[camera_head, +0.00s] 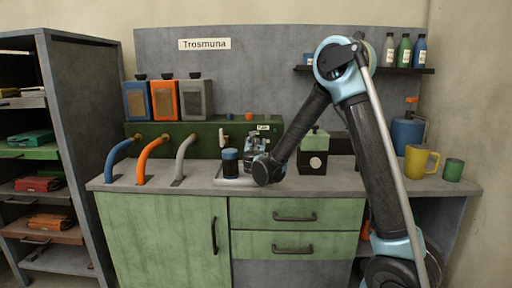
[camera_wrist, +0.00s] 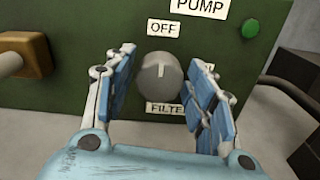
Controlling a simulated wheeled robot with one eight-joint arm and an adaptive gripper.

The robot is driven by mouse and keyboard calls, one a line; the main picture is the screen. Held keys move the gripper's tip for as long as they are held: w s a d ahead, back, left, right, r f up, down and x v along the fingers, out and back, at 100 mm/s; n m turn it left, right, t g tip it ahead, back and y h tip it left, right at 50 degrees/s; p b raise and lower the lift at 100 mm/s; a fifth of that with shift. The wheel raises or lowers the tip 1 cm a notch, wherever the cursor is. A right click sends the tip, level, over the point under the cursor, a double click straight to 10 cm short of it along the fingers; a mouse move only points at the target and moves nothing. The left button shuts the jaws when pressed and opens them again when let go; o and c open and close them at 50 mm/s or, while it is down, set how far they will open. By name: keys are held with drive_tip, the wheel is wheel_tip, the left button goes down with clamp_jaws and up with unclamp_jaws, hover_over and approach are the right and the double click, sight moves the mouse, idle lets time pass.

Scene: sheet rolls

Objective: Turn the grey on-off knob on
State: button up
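The grey knob (camera_wrist: 160,76) is round, on a dark green panel, and shows in the wrist view. Its pale pointer line points up toward the OFF label (camera_wrist: 163,28). A label below it reads FILTE, its end hidden. Another small label to its right is mostly hidden by a finger. My gripper (camera_wrist: 161,62) is open, with one blue-padded finger left of the knob and one right of it. Gaps show between the pads and the knob. In the head view my gripper (camera_head: 257,148) is at the green box and hides the knob.
In the head view, a dark blue-topped jar (camera_head: 230,168) stands left of my gripper and a green-topped canister (camera_head: 313,160) right.

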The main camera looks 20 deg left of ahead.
drive_tip(key=c, duration=0.5)
drive_tip(key=shift+m, duration=0.4)
drive_tip(key=m, duration=1.2)
drive_tip(key=shift+d, duration=0.15)
drive_tip(key=m, duration=0.5)
drive_tip(key=shift+d+f, duration=0.1)
drive_tip(key=shift+m, duration=0.3)
drive_tip(key=o, duration=1.1)
drive_tip(key=shift+c, duration=0.2)
